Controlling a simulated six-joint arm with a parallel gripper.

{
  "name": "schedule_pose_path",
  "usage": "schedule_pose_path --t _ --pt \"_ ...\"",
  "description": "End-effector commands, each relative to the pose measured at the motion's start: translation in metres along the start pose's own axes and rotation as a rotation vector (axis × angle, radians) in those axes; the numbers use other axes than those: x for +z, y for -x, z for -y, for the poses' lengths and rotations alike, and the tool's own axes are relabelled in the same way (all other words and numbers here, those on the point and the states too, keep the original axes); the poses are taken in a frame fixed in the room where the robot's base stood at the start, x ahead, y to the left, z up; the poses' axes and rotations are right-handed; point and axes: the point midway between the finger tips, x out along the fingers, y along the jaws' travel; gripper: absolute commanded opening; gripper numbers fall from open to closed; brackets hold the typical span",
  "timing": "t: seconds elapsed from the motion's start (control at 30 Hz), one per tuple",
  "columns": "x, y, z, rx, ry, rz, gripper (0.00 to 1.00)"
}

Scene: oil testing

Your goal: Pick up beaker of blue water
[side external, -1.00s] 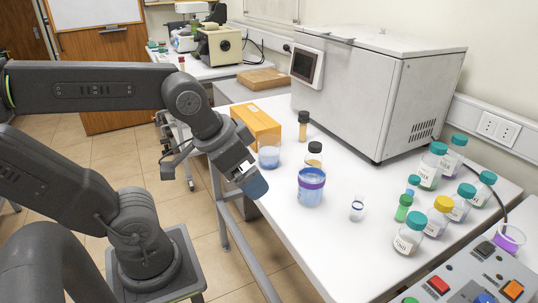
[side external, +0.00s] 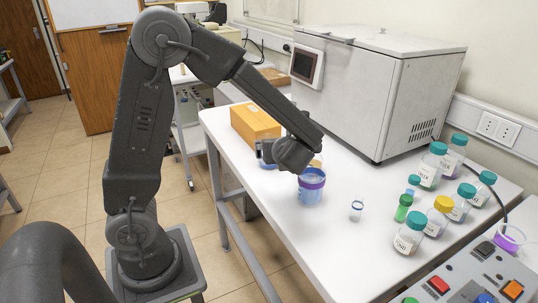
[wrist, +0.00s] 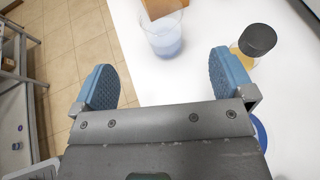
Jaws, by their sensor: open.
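A clear beaker of pale blue liquid stands on the white table in the wrist view (wrist: 165,38). It is ahead of the gap between my fingers, apart from both. In the side view my gripper mostly hides this beaker (side external: 268,165). A second beaker (side external: 311,190), with deeper blue liquid and a purple band, stands just in front and to the right of my gripper; only a blue sliver shows in the wrist view (wrist: 261,133). My gripper (wrist: 167,78) is open and empty, its blue-padded fingers wide apart.
A dark-capped bottle (wrist: 257,40) stands close to my right finger. An orange box (side external: 255,123) is behind the pale beaker. A small vial (side external: 356,211) and several capped bottles stand right, before a large white machine (side external: 395,90). The table's left edge is near.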

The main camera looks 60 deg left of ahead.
Motion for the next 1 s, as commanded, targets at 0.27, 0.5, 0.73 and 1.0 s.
schedule_pose_path --t 0.27,0.5,0.73,1.0 --pt "0.000 -0.049 -0.001 0.005 -0.004 0.001 1.00" --pt "0.000 -0.081 0.000 0.001 -0.002 0.001 1.00" --pt "-0.002 -0.100 -0.001 0.003 -0.003 0.000 1.00" --pt "-0.003 -0.133 0.000 0.001 -0.001 0.000 1.00"
